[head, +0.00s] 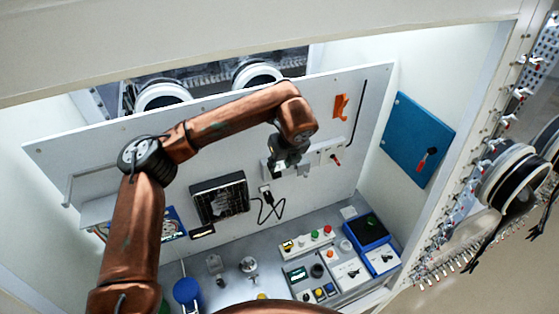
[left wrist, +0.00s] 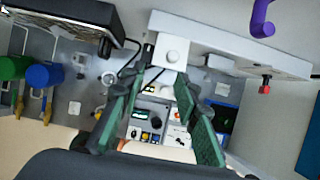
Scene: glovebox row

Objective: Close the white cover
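A small white square plate with a round boss (left wrist: 172,53) sits on the white rail (left wrist: 235,48) in the left wrist view; it looks like the white cover, but I cannot tell for sure. In the head view the white rail (head: 322,153) is on the back panel, partly hidden by my left gripper (head: 287,158). In the left wrist view my left gripper (left wrist: 162,82) has its two green fingers spread, with nothing between them. The fingertips are just below the plate; I cannot tell whether they touch it. My right gripper is not in view.
A black-framed box (head: 219,197) and a looped cable (head: 268,206) are on the panel. An orange hook (head: 340,105) hangs above the rail. Control boxes (head: 322,270) and a blue tray (head: 366,232) crowd the bench. A blue panel (head: 417,138) is on the right wall.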

